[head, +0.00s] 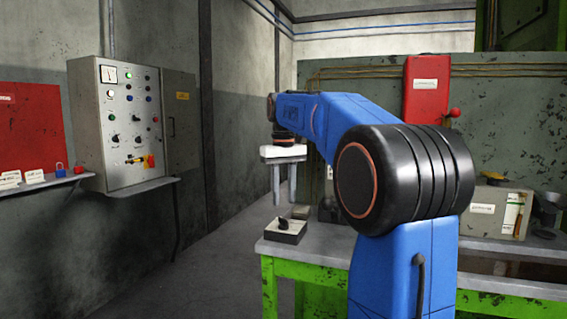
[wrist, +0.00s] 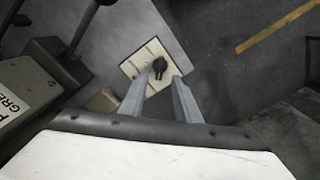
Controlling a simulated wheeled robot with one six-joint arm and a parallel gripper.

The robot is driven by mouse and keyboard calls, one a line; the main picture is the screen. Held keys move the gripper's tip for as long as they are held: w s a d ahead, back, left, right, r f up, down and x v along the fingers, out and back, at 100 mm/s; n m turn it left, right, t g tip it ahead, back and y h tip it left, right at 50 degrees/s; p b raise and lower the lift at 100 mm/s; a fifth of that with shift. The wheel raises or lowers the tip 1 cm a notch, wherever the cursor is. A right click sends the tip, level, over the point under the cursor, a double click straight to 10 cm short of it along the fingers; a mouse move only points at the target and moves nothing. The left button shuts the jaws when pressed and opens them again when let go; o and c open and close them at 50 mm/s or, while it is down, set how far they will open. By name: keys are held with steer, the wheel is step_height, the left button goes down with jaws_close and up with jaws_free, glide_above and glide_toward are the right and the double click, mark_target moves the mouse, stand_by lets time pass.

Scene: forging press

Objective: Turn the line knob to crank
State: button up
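A small box with a pale top plate and a black knob (head: 283,225) sits at the left corner of the green-legged bench. In the wrist view the black knob (wrist: 159,66) stands on its pale plate (wrist: 137,66), just beyond the fingertips. The plate's markings are too small to read. My gripper (head: 283,204) points straight down above the box. Its two grey fingers are apart with nothing between them, and the wrist view also shows my gripper (wrist: 159,82) open, its fingers on either side of the knob's near end in the picture. Whether they touch it cannot be told.
The bench top (head: 320,243) carries a grey box (head: 496,208) at the right. A red box (head: 426,88) is on the panel behind. A control cabinet (head: 128,125) with several knobs hangs on the left wall. In the wrist view, dark levers (wrist: 80,28) stand left of the plate.

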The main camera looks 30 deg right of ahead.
step_height(320, 180, up, 11)
stand_by(0.4)
steer(key=shift+s, duration=0.1)
stand_by(0.3)
